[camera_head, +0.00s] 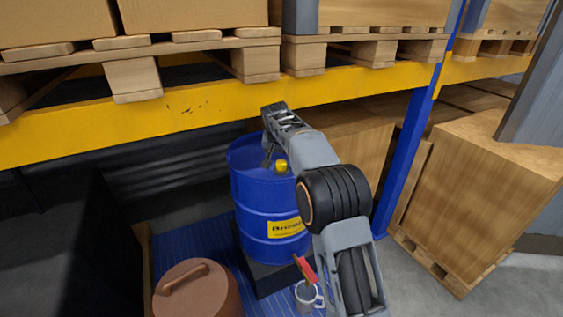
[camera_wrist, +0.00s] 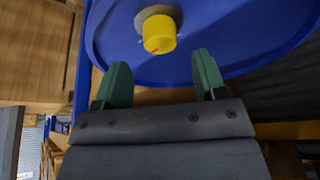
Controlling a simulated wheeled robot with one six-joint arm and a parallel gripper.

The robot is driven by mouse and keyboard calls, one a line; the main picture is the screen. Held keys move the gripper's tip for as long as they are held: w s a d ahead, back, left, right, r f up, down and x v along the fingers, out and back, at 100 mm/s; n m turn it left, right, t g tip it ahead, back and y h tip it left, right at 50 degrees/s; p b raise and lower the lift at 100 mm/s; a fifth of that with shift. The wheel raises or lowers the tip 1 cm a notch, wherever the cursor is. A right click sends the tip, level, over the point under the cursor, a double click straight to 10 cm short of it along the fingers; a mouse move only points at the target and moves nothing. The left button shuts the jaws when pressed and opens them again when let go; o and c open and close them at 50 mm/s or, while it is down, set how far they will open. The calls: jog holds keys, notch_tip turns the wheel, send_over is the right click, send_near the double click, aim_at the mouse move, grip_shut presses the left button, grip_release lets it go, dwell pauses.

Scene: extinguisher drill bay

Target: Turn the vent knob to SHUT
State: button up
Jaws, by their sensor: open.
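The vent knob (camera_head: 281,166) is a small yellow cap on top of a blue drum (camera_head: 265,205). In the wrist view the yellow knob (camera_wrist: 159,34) sits on a grey round base and bears a short red mark; no lettering can be read. My gripper (camera_wrist: 160,82) is open, with two green-padded fingers apart and nothing between them. In the wrist view the knob lies just beyond the fingertips, roughly midway between them, and is not touched. In the head view my gripper (camera_head: 268,155) is over the drum's top, and its fingers are partly hidden.
A yellow rack beam (camera_head: 190,108) with loaded pallets runs close behind and above my gripper. A blue rack post (camera_head: 408,150) and a large box (camera_head: 485,180) stand to the right. A brown lidded container (camera_head: 198,295) and a grey mug (camera_head: 307,297) are in front of the drum.

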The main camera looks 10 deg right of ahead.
aim_at(281, 162)
jog(key=shift+x, duration=2.25)
jog(key=c, duration=0.9)
